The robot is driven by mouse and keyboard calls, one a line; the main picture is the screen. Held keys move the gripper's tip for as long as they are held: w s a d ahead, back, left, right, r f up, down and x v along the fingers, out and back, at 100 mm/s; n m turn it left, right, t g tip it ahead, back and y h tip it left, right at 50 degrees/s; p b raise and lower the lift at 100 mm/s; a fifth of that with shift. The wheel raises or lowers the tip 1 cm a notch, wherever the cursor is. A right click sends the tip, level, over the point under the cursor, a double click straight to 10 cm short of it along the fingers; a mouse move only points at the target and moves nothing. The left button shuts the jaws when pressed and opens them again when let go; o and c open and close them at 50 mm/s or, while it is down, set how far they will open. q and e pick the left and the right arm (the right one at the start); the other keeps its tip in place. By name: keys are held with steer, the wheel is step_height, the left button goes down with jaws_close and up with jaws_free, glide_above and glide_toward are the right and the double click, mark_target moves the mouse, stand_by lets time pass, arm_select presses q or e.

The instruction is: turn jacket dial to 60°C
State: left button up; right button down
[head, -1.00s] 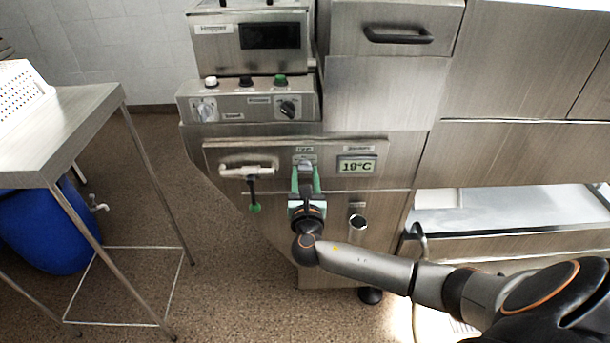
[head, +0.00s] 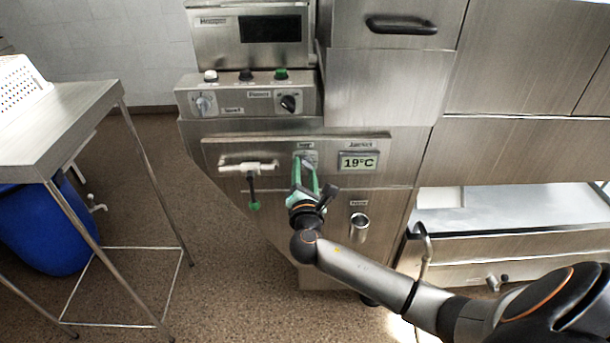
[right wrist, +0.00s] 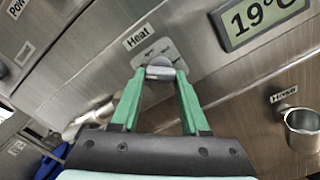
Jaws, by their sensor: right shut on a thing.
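The jacket dial is a small silvery knob (right wrist: 161,72) under a "Heat" label in the right wrist view. It sits on the steel front panel (head: 225,152), and in the head view my fingers largely hide it. My right gripper (head: 306,163) is shut on the knob, with its green fingers on either side of it; they also show in the right wrist view (right wrist: 160,76). To the right of the dial, a display (head: 358,162) reads 19°C. My left gripper is not in view.
A round metal spout (head: 359,222) is below the display. A control box (head: 247,97) with buttons and two knobs is above. A steel table (head: 60,125) stands at left.

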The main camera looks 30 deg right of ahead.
steer(key=shift+f+m+b, duration=0.15)
steer(key=shift+m+b, duration=0.25)
steer(key=shift+m, duration=0.6)
steer(key=shift+m+b, duration=0.5)
steer(key=shift+m, duration=0.4)
steer(key=m+b, duration=0.1)
steer(key=m, duration=0.2)
steer(key=shift+b, duration=0.35)
steer(key=shift+r+m+b, duration=0.2)
steer(key=shift+m+b, duration=0.25)
steer(key=shift+m, duration=0.65)
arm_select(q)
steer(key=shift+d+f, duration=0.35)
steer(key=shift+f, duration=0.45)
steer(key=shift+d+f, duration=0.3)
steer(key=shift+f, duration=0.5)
arm_select(e)
steer(key=shift+r+m, duration=0.1)
steer(key=shift+m, duration=0.4)
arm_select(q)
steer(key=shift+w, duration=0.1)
arm_select(e)
steer(key=shift+c, duration=2)
jaws_free()
steer(key=shift+a, duration=0.1)
